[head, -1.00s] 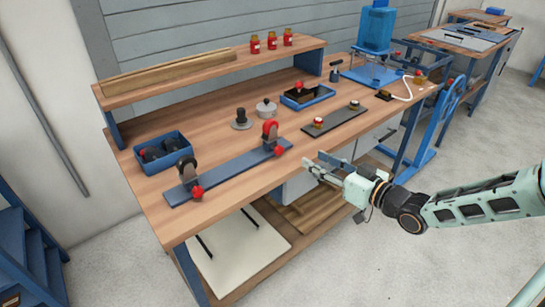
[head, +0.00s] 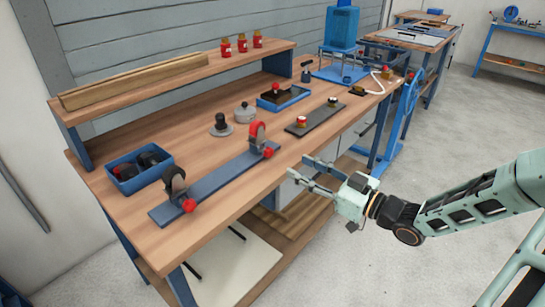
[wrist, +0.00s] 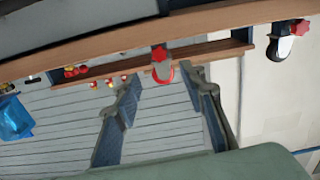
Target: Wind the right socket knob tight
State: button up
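A blue bar (head: 215,188) lies along the front of the workbench and carries two upright sockets. The right socket (head: 257,132) is red and dark, with a red star-shaped knob (head: 268,152) on its front side. The left socket (head: 174,179) is black with its own red knob (head: 189,205). My gripper (head: 302,168) is open and empty, off the bench's front edge and to the right of the right knob. In the tilted wrist view, the right knob (wrist: 159,53) shows beyond and between the open fingers (wrist: 165,85), apart from them. How tight it is cannot be told.
A dark plate (head: 314,121) with two small knobs lies right of the bar. A blue bin (head: 139,171), a grey pot (head: 244,112) and a blue tray (head: 283,98) stand behind. A blue press (head: 342,45) stands at the far end. The floor in front is clear.

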aim_at(271, 152)
jog(key=b+x, duration=0.2)
jog(key=x, duration=0.7)
jog(key=shift+w+a, duration=0.2)
grip_shut()
